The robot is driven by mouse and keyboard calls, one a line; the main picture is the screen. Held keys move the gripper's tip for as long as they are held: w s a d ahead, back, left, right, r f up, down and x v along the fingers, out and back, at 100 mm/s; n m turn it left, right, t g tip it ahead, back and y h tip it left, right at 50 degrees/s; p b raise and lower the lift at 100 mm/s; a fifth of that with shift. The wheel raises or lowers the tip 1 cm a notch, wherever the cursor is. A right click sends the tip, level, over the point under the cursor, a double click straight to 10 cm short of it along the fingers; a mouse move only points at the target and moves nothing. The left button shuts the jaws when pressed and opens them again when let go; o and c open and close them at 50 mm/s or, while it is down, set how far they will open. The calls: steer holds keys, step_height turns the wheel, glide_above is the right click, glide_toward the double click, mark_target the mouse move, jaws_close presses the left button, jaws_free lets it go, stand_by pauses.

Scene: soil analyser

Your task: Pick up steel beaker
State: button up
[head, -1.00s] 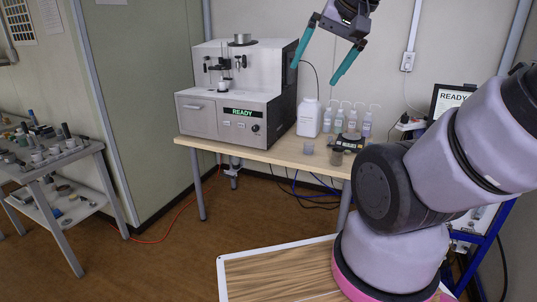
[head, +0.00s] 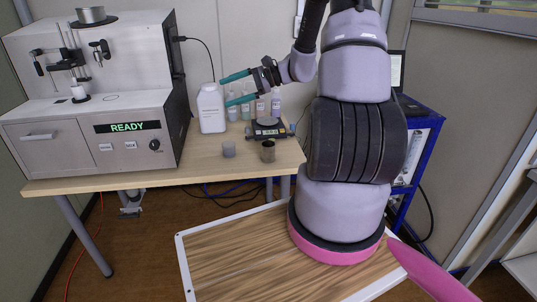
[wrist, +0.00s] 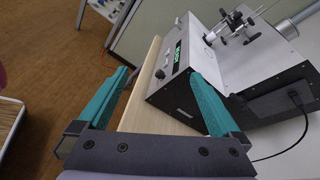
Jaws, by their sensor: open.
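My gripper (head: 225,90) is open and empty, its teal fingers pointing left above the table's back, in front of or near the white jug. In the wrist view its fingers (wrist: 158,73) are apart, with the table edge and analyser beyond. A dark metallic beaker (head: 267,152), likely the steel one, stands upright near the table's front right edge, below and right of the gripper. Neither vessel shows in the wrist view.
The analyser (head: 90,130) reads READY on the table's left and bears a steel pan (head: 91,15). A white jug (head: 211,108), several wash bottles (head: 261,108) and a small scale (head: 267,129) stand at the back.

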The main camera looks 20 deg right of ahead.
steer(key=w+d+f+m+t, duration=0.4)
steer(key=d+f, duration=0.1)
steer(key=f, duration=0.1)
steer(key=m+t+h, duration=0.9)
steer(key=m+h, duration=0.3)
steer(key=m, duration=0.4)
glide_toward(265, 144)
steer(key=shift+d+r, duration=0.3)
steer(key=shift+r, duration=0.05)
steer(key=shift+w+d+f, duration=0.1)
steer(key=shift+w+f, duration=0.05)
steer(key=shift+f, duration=0.1)
steer(key=w, duration=0.4)
steer(key=shift+w+a, duration=0.25)
steer(key=shift+w, duration=0.05)
steer(key=w, duration=0.2)
steer(key=w+a, duration=0.1)
steer(key=w, duration=0.2)
steer(key=shift+w+f, duration=0.15)
steer(key=shift+w, duration=0.1)
steer(key=shift+a, duration=0.1)
steer(key=shift+c, duration=0.3)
steer(key=c, duration=1.4)
